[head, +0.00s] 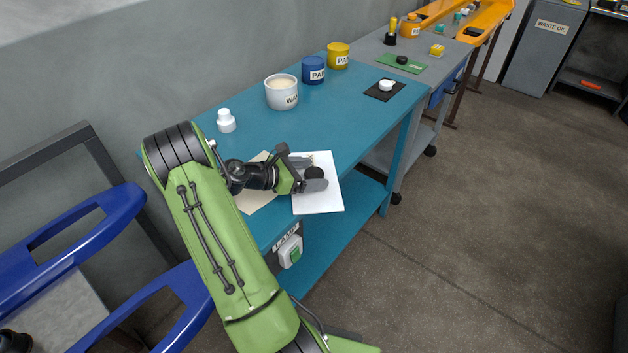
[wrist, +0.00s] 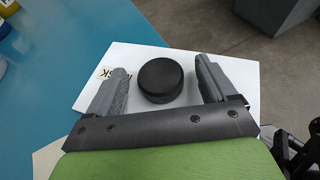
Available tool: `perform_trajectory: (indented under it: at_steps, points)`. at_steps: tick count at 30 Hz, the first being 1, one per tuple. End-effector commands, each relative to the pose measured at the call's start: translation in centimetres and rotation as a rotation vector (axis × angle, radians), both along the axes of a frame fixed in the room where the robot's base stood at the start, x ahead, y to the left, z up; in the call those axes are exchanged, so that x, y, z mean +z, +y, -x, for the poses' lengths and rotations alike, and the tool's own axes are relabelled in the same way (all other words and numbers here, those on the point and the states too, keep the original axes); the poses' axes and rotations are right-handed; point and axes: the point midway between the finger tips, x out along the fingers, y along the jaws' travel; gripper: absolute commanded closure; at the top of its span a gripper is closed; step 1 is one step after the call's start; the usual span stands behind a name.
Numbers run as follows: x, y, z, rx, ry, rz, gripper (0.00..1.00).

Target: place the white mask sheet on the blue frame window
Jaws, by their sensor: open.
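The white mask sheet (head: 321,199) lies flat on the blue bench at its front edge. It has a black round knob (head: 314,173) on top; part of a printed label shows beside the knob in the wrist view, where the sheet (wrist: 226,74) also appears. My gripper (head: 311,172) is open low over the sheet, with one finger on each side of the knob (wrist: 161,80). In the wrist view, gaps show between the knob and both fingers (wrist: 163,70). Blue frame parts (head: 103,202) with long openings stand at the left in the head view, partly cut off.
A beige sheet (head: 257,197) lies left of the mask sheet, partly behind my gripper. A white bottle (head: 226,121), a white tub (head: 282,94), a blue can (head: 314,71) and a yellow can (head: 338,56) stand along the bench's back. The bench's (head: 340,120) middle is clear.

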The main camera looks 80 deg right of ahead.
Motion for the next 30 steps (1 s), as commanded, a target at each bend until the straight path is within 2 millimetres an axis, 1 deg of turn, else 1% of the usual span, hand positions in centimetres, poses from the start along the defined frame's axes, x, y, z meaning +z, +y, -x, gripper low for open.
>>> perform_trajectory:
  at_steps: [1,2,12,15,20,22,23,30]
  points:
    - [0.1,0.0,0.0,0.0,0.0,0.0,0.16]
    - [0.1,0.0,0.0,0.0,0.0,0.0,0.19]
    - [0.1,0.0,-0.1,0.0,-0.001,0.001,0.71]
    - [0.1,0.0,0.0,0.0,0.0,0.001,0.85]
    - [0.2,0.0,-0.1,-0.001,-0.001,0.002,0.85]
    - [0.9,0.0,-0.1,0.001,-0.002,0.003,0.85]
    - [1.5,0.0,-0.1,0.002,-0.001,0.004,0.85]
    - [7.7,0.0,-0.1,0.0,-0.004,0.006,0.85]
